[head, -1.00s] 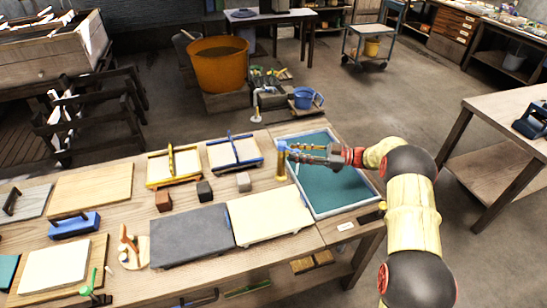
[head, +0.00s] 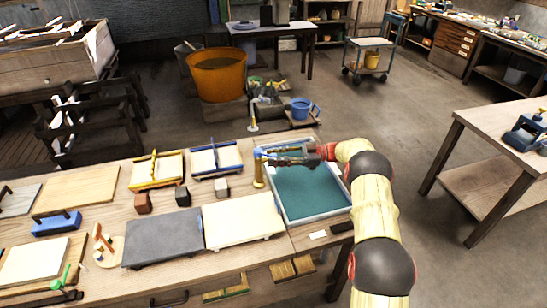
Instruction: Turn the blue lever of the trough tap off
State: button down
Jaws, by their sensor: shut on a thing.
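The brass trough tap (head: 259,174) stands upright at the left edge of the trough (head: 312,217), which has a pale rim and a teal inside. The tap's blue lever (head: 258,152) shows at its top. My gripper (head: 270,156) reaches in from the right, over the trough, and is shut on the blue lever. The fingers hide part of the lever and spout, so the lever's exact angle is hard to tell.
Two moulds, one yellow-framed (head: 157,170) and one blue-framed (head: 216,159), lie left of the tap. Small blocks, a dark felt (head: 162,238) and a cream sheet (head: 243,219) lie nearer. A blue jug (head: 300,108) stands behind the bench.

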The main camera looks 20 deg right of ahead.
jog(key=shift+s+a+f, duration=0.2)
jog(key=shift+a+f, duration=0.05)
jog(key=c, duration=1.6)
grip_release()
jog(key=shift+a+r, duration=0.1)
jog(key=shift+r, duration=0.1)
jog(key=shift+d, duration=0.35)
jog(key=d, duration=0.3)
jog(key=s+d, duration=0.1)
jog(key=d, duration=0.3)
jog(key=s+d, duration=0.1)
jog(key=d, duration=0.3)
jog(key=shift+d, duration=0.2)
